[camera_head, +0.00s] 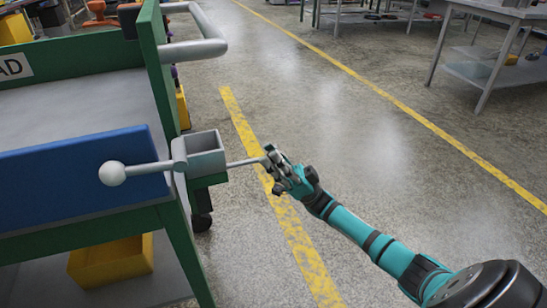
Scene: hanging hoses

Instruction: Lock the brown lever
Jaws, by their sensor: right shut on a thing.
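A lever with a pale grey ball knob (112,173) and a grey arm (148,167) lies across the blue panel's right end, about level. It looks grey, and I see no brown lever. Its arm meets an open-topped grey square bracket (205,153) at the cart's corner. A thin grey rod (243,162) sticks out to the right of the bracket. My teal right gripper (270,158) is shut on the rod's outer end, well away from the ball. The fingers hide the rod's tip. My left gripper is not in view.
The green cart (165,75) with its blue panel (60,185) fills the left, with a grey push handle (195,48) above. A yellow bin (110,260) is on its lower shelf. Metal tables (490,72) stand far right. The floor between is clear, with yellow lines.

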